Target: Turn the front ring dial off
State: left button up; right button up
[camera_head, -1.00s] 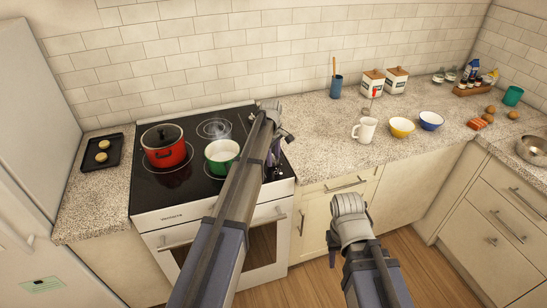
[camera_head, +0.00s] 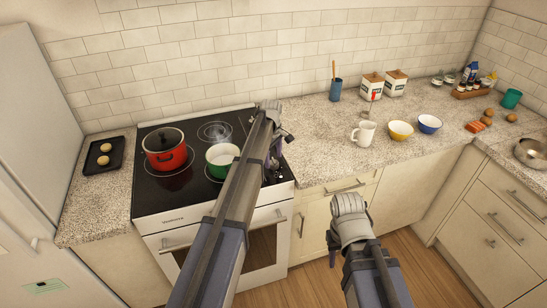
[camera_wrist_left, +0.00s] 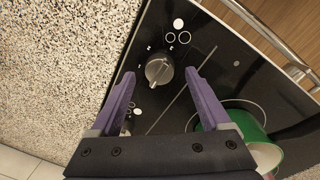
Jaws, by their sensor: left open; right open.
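The dial (camera_wrist_left: 158,70) is a round silver knob on the black cooktop, seen in the left wrist view with printed marks around it. My left gripper (camera_wrist_left: 160,75) is open, with its purple fingers on either side of the dial; I cannot tell whether they touch it. Part of another knob shows behind the left finger.
A green pot (camera_head: 222,158) stands close left of my left arm, and also beside the right finger in the wrist view (camera_wrist_left: 248,128). A red lidded pot (camera_head: 166,155) is further left. A white mug (camera_head: 365,133) and bowls stand on the right counter.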

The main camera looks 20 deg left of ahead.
aim_at(273, 163)
pick_arm(q)
jog(key=r+p, duration=0.2)
jog(key=r, duration=0.1)
jog(key=r+p, duration=0.3)
jog(key=shift+s, duration=0.2)
jog(key=shift+f, duration=0.15)
jog(key=shift+s+d, duration=0.15)
jog(key=shift+s, duration=0.1)
jog(key=s+d+m+b, duration=0.1)
jog(key=s+d+m, duration=0.4)
jog(key=s, duration=0.6)
jog(key=s+d+f+m+y, duration=0.1)
jog(key=s+d+m, duration=0.5)
jog(key=s, duration=0.6)
jog(key=s+d+f+m+g+b, duration=0.1)
jog(key=s+d+m, duration=0.4)
jog(key=s, duration=0.7)
jog(key=shift+s+d+f+m+b, duration=0.15)
jog(key=shift+d+m+b, duration=0.2)
jog(key=shift+m, duration=0.45)
